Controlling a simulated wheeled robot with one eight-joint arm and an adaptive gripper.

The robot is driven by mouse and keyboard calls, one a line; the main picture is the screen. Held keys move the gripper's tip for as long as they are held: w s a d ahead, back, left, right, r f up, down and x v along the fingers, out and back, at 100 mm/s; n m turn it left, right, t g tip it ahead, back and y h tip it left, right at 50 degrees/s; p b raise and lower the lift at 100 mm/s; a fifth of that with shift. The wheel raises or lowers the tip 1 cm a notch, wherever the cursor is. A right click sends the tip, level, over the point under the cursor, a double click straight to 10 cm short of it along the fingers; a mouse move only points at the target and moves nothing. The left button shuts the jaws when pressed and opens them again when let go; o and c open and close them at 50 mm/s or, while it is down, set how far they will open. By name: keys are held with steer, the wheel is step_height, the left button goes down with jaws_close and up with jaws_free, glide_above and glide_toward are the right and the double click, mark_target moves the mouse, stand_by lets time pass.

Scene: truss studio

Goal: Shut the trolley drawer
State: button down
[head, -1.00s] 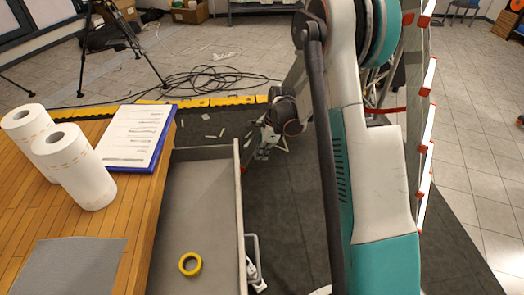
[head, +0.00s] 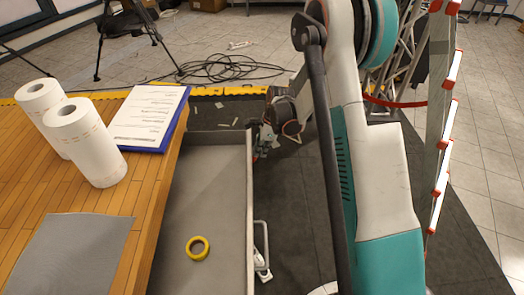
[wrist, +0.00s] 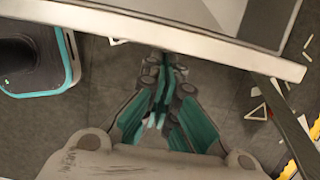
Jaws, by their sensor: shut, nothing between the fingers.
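The trolley drawer (head: 215,170) stands open beside the wooden top in the head view, with a yellow tape roll (head: 198,248) inside. Its front panel (head: 250,200) is on the right and carries a pale bar handle (head: 262,250) near the bottom of the picture. My gripper (head: 262,142) is at the outer side of this panel, near its far end and away from the handle. In the wrist view, my shut, empty fingers (wrist: 165,62) reach to the pale panel edge (wrist: 150,38). I cannot tell whether they touch it.
The wooden top (head: 150,225) holds two paper rolls (head: 88,145), a clipboard (head: 150,115) and a grey mat (head: 70,250). A red-and-white ladder-like stand (head: 447,130) is to the right of my arm. Cables (head: 225,68) and a tripod (head: 125,25) are on the floor beyond.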

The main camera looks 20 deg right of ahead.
steer(key=shift+a, duration=0.1)
glide_above(213, 162)
steer(key=shift+b, duration=0.35)
stand_by(0.5)
